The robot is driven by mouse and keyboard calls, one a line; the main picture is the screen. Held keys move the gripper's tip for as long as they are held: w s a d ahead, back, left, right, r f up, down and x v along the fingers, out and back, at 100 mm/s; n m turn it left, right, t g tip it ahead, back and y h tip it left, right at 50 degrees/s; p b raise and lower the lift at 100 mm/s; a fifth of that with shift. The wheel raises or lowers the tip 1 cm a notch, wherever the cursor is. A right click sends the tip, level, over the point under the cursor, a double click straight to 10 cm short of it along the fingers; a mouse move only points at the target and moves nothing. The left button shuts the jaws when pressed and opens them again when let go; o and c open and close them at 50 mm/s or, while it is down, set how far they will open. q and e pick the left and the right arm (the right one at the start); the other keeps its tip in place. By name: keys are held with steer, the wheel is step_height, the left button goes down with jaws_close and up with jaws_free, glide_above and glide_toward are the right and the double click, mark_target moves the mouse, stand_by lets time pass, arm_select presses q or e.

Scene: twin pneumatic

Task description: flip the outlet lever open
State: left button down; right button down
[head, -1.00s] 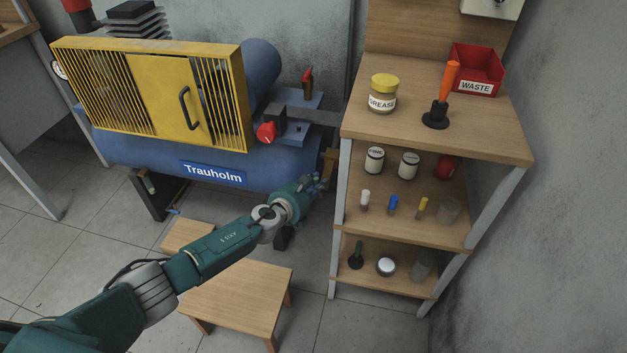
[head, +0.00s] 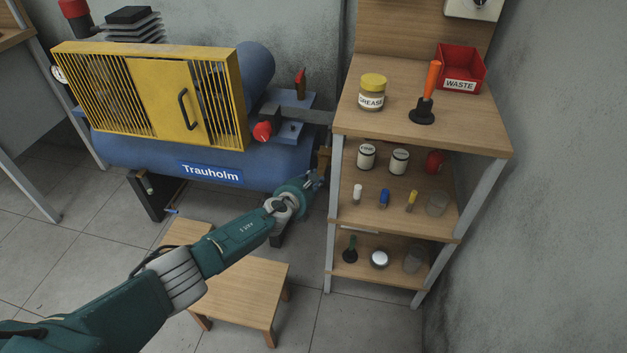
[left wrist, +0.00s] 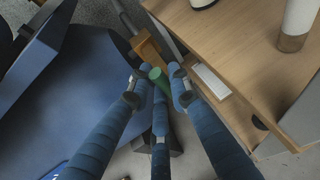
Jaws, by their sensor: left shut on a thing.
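A brass-coloured fitting (head: 324,157) sits at the right end of the blue compressor tank (head: 110,150), just above my left gripper (head: 317,179). In the left wrist view the fitting (left wrist: 150,50) lies just beyond my left gripper (left wrist: 158,88). A short green handle (left wrist: 158,76), apparently the outlet lever, is between the blue fingers, which are closed around it. How it joins the fitting is hidden. In the head view the green handle cannot be made out. My right gripper is out of view.
A wooden shelf unit (head: 430,133) stands close to the right of my left gripper. A red knob (head: 263,131) and a red upright lever (head: 300,83) are on the compressor above. A low wooden stool (head: 235,300) stands below my arm.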

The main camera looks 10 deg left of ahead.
arm_select(q)
steer(key=shift+s+d+f, duration=0.1)
steer(key=shift+f, duration=0.05)
steer(key=c, duration=1.6)
jaws_free()
steer(key=v, duration=1.2)
